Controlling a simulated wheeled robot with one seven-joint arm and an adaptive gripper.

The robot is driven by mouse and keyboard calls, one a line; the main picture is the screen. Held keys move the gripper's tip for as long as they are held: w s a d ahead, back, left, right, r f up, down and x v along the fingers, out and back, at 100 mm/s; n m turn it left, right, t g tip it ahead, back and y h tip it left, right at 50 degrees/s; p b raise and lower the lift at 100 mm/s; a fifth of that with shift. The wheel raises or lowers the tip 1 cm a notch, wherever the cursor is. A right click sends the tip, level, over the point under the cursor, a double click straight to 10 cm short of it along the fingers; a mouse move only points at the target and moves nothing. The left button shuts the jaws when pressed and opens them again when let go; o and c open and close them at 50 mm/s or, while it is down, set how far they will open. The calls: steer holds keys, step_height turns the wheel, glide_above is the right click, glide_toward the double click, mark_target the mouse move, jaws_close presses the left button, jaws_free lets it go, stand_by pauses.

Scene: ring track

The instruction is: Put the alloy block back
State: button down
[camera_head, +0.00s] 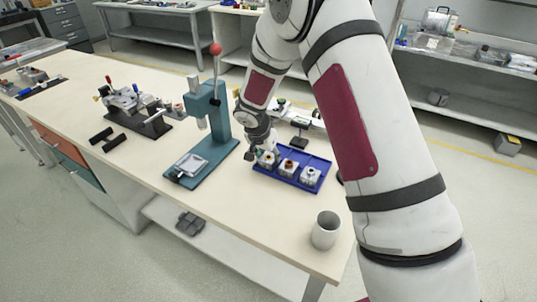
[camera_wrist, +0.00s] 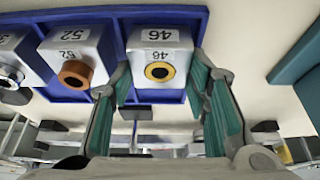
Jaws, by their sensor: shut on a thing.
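My gripper (camera_wrist: 158,72) is shut on a silver block marked 46 (camera_wrist: 158,40), with a yellow ring around a dark hole. One finger is on each side of the block. The block is at the end of the blue tray (camera_wrist: 130,15); whether it rests on the tray floor or is just above it I cannot tell. In the head view my gripper (camera_head: 262,150) is over the left end of the tray (camera_head: 283,181) and partly hides that block (camera_head: 268,159). Which block is the alloy one is not labelled in words.
A block marked 52 (camera_wrist: 75,52) with a copper-coloured ring stands beside the held one, and another block (camera_wrist: 12,62) beyond it. A teal press (camera_head: 208,130) with a red-knobbed lever stands left of the tray.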

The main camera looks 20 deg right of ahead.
steer(key=c, duration=1.2)
jaws_free()
steer(key=shift+f, duration=0.15)
